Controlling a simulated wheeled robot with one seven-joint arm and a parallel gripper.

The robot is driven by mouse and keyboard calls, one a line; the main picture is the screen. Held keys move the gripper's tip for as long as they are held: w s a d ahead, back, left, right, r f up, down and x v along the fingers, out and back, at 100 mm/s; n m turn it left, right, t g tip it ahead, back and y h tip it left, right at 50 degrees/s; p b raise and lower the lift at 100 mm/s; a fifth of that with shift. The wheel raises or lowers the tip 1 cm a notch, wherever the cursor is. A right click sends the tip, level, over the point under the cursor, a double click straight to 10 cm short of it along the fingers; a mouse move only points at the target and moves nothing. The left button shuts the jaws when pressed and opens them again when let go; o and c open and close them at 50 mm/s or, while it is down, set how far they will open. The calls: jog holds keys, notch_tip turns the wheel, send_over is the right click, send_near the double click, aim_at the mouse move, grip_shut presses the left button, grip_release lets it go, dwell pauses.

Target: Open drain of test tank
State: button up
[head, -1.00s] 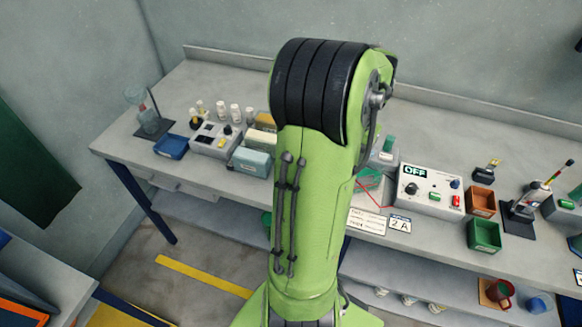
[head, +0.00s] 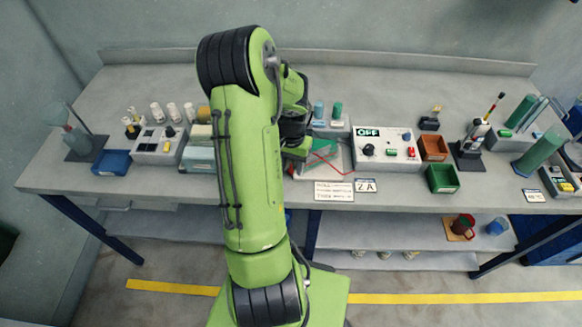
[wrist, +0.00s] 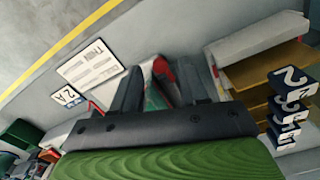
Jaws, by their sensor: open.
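My gripper (wrist: 158,78) is open, with its two dark fingers apart above the bench in the wrist view. A red piece and a green piece show between and beyond the fingers; I cannot tell what they belong to, or if they lie within the grip. In the head view my arm hides the fingertips. A pale tray (head: 335,160) with a green part and red wires sits beside my gripper, behind the 2 A label (head: 366,185). I cannot tell for certain whether it is the test tank, and no drain is clearly visible.
A control box (head: 388,150) reading OFF stands right of the tray, with brown (head: 433,148) and green (head: 443,180) bins beyond. A blue tray (head: 112,163) and small bottles are at left. Numbered blocks (wrist: 291,108) show near my gripper. The bench back is clear.

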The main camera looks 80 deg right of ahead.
jog(key=shift+f, duration=0.55)
grip_shut()
